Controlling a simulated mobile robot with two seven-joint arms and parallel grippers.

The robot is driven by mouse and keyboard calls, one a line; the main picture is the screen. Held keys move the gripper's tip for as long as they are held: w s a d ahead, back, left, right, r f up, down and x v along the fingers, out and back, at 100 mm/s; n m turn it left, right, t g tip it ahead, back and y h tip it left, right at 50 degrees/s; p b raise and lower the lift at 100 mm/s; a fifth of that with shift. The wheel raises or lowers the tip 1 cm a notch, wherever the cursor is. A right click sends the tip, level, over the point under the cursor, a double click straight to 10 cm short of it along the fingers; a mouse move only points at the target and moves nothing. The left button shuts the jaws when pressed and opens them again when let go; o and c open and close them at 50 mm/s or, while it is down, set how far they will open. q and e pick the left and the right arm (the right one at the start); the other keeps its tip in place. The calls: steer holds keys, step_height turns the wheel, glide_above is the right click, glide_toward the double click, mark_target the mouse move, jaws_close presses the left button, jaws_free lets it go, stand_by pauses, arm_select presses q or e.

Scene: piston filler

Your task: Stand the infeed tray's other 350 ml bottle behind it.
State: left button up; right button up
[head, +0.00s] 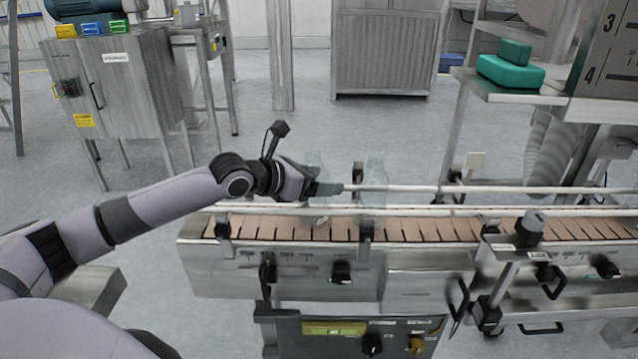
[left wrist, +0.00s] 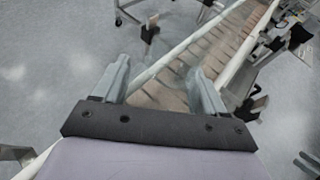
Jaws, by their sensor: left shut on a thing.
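My left gripper (head: 322,189) is over the left end of the conveyor, shut on a clear bottle (head: 315,162). The bottle's neck shows above the fingers and its lower part is faint below them. In the left wrist view the two fingers (left wrist: 162,84) stand apart with the see-through bottle hard to make out between them. A second clear bottle (head: 375,178) stands upright on the conveyor, a little to the right of the gripper. I cannot tell whether the held bottle touches the belt. No infeed tray can be made out.
The slatted conveyor belt (head: 400,229) runs to the right between guide rails (head: 500,190). A dark-topped post (head: 534,222) stands at its front. A steel cabinet (head: 125,80) is at the back left. Green blocks (head: 510,70) lie on a shelf at the back right.

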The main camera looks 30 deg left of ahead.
arm_select(q)
steer(key=shift+f, duration=0.45)
steer(key=shift+f, duration=0.15)
steer(key=o, duration=1)
steer(key=shift+o, duration=0.2)
